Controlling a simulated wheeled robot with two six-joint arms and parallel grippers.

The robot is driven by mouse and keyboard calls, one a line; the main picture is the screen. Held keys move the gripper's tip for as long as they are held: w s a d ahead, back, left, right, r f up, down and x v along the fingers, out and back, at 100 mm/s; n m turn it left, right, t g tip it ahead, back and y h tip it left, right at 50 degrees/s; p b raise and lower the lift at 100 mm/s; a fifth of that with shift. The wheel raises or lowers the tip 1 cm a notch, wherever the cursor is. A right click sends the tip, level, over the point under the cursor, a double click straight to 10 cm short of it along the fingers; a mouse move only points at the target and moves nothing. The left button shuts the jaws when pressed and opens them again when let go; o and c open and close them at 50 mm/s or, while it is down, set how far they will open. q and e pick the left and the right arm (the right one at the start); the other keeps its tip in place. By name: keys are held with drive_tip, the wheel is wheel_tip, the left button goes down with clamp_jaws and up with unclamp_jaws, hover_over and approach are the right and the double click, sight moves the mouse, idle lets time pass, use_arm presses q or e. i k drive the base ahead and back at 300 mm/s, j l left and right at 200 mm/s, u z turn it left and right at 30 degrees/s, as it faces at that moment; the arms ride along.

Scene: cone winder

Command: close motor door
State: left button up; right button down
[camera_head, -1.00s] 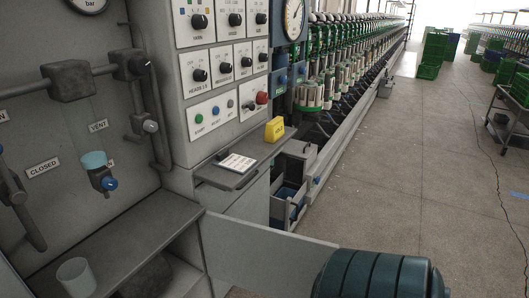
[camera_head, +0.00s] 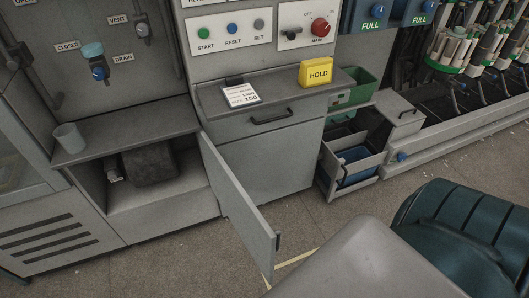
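The motor door (camera_head: 236,205) is a grey panel standing open, swung out from the right side of a low compartment (camera_head: 165,203). A dark edge piece, perhaps its handle, shows at its free end. Inside the compartment sits a dark grey motor (camera_head: 149,165). A grey and dark green part of my own body fills the lower right and comes near the door's free end in the picture. Neither of my grippers shows in the head view.
A yellow HOLD sign (camera_head: 316,73) and a card (camera_head: 241,95) lie on the ledge over a closed drawer. An open drawer with a blue bin (camera_head: 353,165) juts out to the right. Floor before the compartment is clear.

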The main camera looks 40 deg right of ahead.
sight(263, 243)
drive_tip(key=l+u, duration=0.45)
drive_tip(key=l, duration=1.5)
